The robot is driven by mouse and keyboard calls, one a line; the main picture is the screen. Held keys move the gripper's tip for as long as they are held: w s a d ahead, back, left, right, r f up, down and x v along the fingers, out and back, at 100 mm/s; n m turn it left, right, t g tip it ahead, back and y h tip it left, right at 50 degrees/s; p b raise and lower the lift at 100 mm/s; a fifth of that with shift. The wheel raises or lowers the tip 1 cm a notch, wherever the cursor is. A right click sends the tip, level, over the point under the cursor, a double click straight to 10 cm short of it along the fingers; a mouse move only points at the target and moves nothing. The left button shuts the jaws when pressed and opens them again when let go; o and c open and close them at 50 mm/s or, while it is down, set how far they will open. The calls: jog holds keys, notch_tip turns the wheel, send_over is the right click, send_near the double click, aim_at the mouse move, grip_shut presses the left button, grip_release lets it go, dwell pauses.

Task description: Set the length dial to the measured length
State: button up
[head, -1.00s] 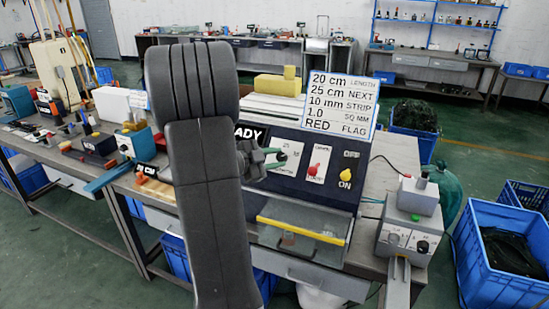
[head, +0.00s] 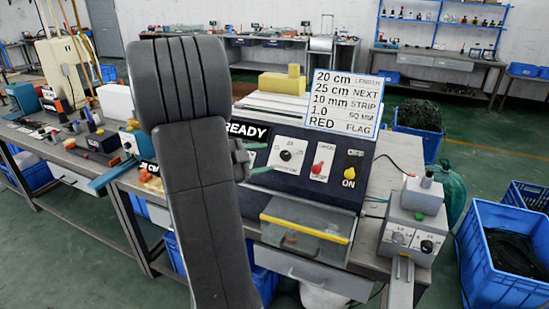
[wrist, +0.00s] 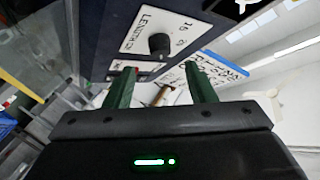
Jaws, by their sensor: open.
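The length dial (head: 286,155) is a black knob on a white plate on the dark machine panel. In the wrist view the knob (wrist: 160,45) stands beside the printed words LENGTH CM. Its exact setting is too small to read. The card (head: 345,100) above the panel reads 20 cm LENGTH, 25 cm NEXT, 10 mm STRIP, 1.0 SQ MM, RED FLAG. My gripper (head: 259,160) is open and empty, its green fingers just left of the knob in the head view. In the wrist view the knob lies beyond the gap between the fingertips (wrist: 161,84), apart from them.
A red knob (head: 317,167) and a yellow ON/OFF knob (head: 350,173) sit right of the dial. A READY sign (head: 247,131) is partly behind my arm. A yellow-edged clear cover (head: 305,225) is below the panel, and a grey box with knobs (head: 412,235) stands right.

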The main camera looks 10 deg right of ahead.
aim_at(283, 155)
jog(key=v, duration=0.8)
jog(key=shift+d, duration=0.1)
jog(key=x, duration=1.3)
jog(key=shift+w+d, duration=0.1)
jog(key=shift+d, duration=0.25)
jog(key=shift+a, duration=0.1)
